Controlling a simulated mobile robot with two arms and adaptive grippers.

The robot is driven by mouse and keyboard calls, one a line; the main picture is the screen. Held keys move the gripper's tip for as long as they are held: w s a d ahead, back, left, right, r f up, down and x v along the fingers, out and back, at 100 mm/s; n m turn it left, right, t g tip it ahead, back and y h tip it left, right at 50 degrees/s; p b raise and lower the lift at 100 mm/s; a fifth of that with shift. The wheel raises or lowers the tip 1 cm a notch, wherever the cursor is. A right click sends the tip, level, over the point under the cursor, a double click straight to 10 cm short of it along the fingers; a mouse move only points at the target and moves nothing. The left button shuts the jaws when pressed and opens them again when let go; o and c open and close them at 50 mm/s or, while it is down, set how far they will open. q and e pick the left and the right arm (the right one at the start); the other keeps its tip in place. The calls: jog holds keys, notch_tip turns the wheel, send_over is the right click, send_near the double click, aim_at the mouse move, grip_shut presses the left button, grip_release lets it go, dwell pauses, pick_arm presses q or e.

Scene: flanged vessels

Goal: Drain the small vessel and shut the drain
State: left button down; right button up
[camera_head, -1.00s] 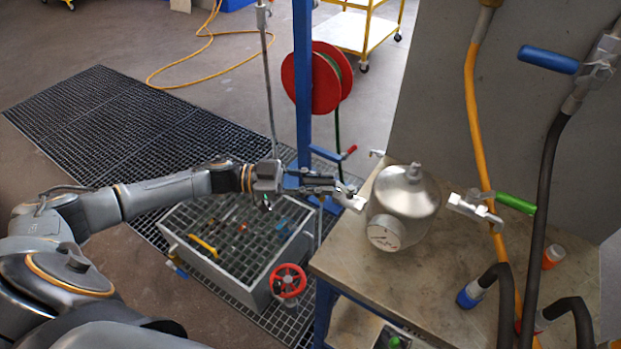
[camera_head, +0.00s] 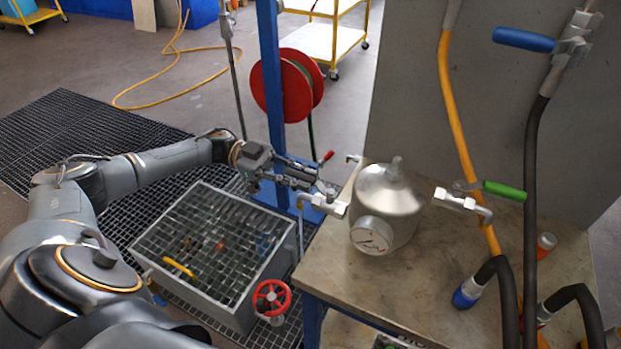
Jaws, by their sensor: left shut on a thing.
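The small vessel (camera_head: 387,205), a rounded metal tank with a dial gauge (camera_head: 372,236), stands upright on the bench. A metal drain valve (camera_head: 328,204) sticks out from its left side over the bench edge, with its outlet bent downward. A thin pale vertical line shows below the outlet; I cannot tell whether it is liquid. My left gripper (camera_head: 322,188) reaches in from the left and is shut at the valve's top, on what appears to be its handle, mostly hidden by the fingers. A green-handled valve (camera_head: 503,190) is on the vessel's right side. My right gripper is not in view.
A grated metal basin (camera_head: 215,250) with a red handwheel (camera_head: 271,297) stands left of the bench (camera_head: 420,285). A blue post (camera_head: 272,90) with a red reel (camera_head: 285,85) rises behind my gripper. Hoses and a blue-handled valve (camera_head: 525,40) are at right.

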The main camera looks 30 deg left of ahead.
pick_arm(q)
jog(key=shift+r, duration=0.1)
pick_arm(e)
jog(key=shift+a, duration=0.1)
pick_arm(q)
jog(key=c, duration=1.3)
grip_release()
jog(key=shift+c, duration=0.2)
jog(key=shift+o, duration=0.6)
jog(key=s+a, duration=0.1)
jog(key=a, duration=1.1)
jog(key=shift+s, duration=0.15)
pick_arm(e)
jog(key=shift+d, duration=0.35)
